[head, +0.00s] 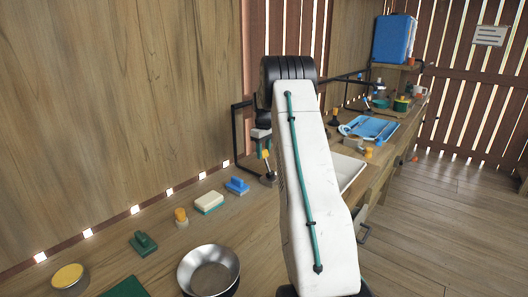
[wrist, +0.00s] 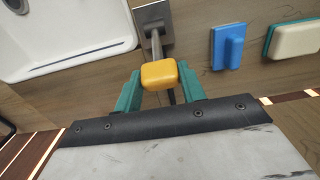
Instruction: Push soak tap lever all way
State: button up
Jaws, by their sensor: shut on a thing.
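The tap lever has a yellow-orange knob (wrist: 160,73) on a grey metal stem, which rises from a dark square base (wrist: 152,22) in the wrist view. My gripper (wrist: 160,82) has green fingers on both sides of the lever, at the knob, and is shut on it. In the head view the yellow knob (head: 266,154) and its dark base (head: 268,179) show just left of my white arm. My arm hides part of the area around them, and the fingers are only partly seen there.
A white basin (wrist: 62,68) lies left of the lever in the wrist view. A blue-handled block (wrist: 228,46) and a cream sponge block (wrist: 297,40) lie to the right. A metal bowl (head: 208,272) stands near on the bench. A blue tray (head: 369,129) is farther back.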

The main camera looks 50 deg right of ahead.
jog(key=shift+w+f, duration=0.25)
jog(key=shift+w, duration=0.25)
jog(key=shift+w+f, duration=0.2)
jog(key=shift+w, duration=0.3)
jog(key=o, duration=1)
notch_tip(320, 180, up, 8)
jog(key=shift+f, duration=0.1)
